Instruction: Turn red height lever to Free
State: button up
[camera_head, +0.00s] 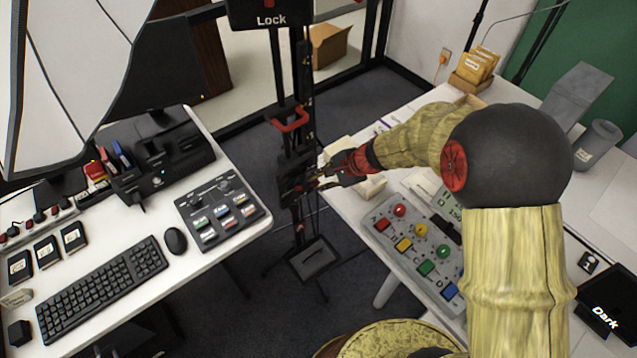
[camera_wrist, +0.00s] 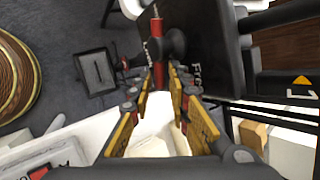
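The red height lever (camera_wrist: 157,30) shows in the wrist view as a narrow red bar beside a round black knob. A black panel (camera_wrist: 212,40) behind it reads "Free" on the right; the word by the bar's left side looks like "Lock". My gripper (camera_wrist: 163,78) has its two fingers apart, with the bar's near end between or just beyond the tips. I cannot tell whether they touch it. In the head view my gripper (camera_head: 315,183) is at the dark block (camera_head: 292,172) on the black column, where the lever is too small to make out.
A red handle (camera_head: 290,119) sticks out from the column above my gripper. A larger "Lock" sign (camera_head: 271,20) is at the top. The left desk holds a keyboard (camera_head: 103,285); the right desk holds a button panel (camera_head: 400,270). Floor shows between the desks.

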jog(key=shift+w+a+f, duration=0.1)
jog(key=shift+a+f, duration=0.1)
jog(key=shift+f, duration=0.1)
jog(key=shift+c, duration=0.3)
jog(key=c, duration=0.4)
grip_shut()
